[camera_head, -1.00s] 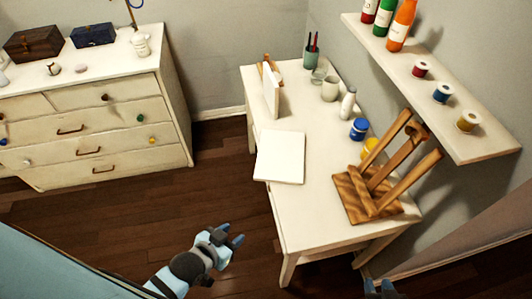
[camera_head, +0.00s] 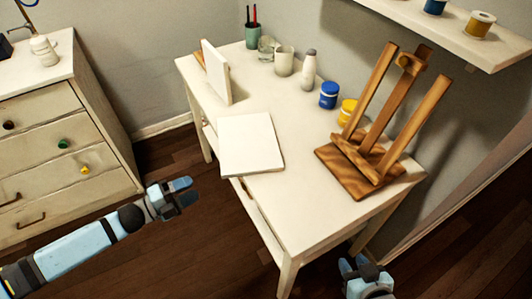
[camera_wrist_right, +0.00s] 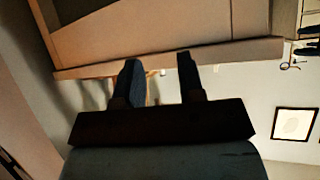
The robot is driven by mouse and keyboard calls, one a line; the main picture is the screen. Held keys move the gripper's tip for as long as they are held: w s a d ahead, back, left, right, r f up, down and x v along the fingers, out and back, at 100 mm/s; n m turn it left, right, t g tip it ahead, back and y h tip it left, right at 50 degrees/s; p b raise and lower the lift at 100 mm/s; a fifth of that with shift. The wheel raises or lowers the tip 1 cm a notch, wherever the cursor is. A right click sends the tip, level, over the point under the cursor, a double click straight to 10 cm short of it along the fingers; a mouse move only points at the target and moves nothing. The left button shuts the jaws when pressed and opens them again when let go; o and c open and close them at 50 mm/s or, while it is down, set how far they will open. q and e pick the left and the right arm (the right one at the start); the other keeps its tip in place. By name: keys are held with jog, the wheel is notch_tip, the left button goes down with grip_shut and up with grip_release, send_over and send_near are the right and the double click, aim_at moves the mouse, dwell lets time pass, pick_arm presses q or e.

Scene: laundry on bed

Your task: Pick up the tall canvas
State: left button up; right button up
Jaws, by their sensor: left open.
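One white canvas (camera_head: 216,72) stands upright near the back left of the white table, with a wooden piece behind it. Another white canvas (camera_head: 250,145) lies flat near the table's left edge. I cannot tell for certain which is the tall one. My left gripper (camera_head: 184,192) is open and empty, left of the table and apart from both canvases. My right gripper (camera_head: 359,264) is low beside the table's front right end, away from the canvases. In the right wrist view its two fingers (camera_wrist_right: 160,78) are apart with nothing held between them.
The white table (camera_head: 290,205) also holds a wooden easel (camera_head: 375,135), blue (camera_head: 329,96) and yellow (camera_head: 347,112) paint jars, a bottle (camera_head: 309,70) and cups. A shelf (camera_head: 450,30) overhangs at right. A dresser (camera_head: 60,130) stands at left. The table's near part is clear.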

aim_at(226, 166)
pick_arm(q)
jog(key=w+d, duration=0.3)
jog(key=w+d+m+b, duration=0.1)
jog(key=w+d, duration=0.2)
jog(key=w+d+f+m+g, duration=0.1)
jog(key=w+d, duration=0.2)
jog(key=shift+w+f+h, duration=0.1)
jog(key=shift+w+h, duration=0.1)
jog(key=shift+h, duration=0.1)
grip_shut()
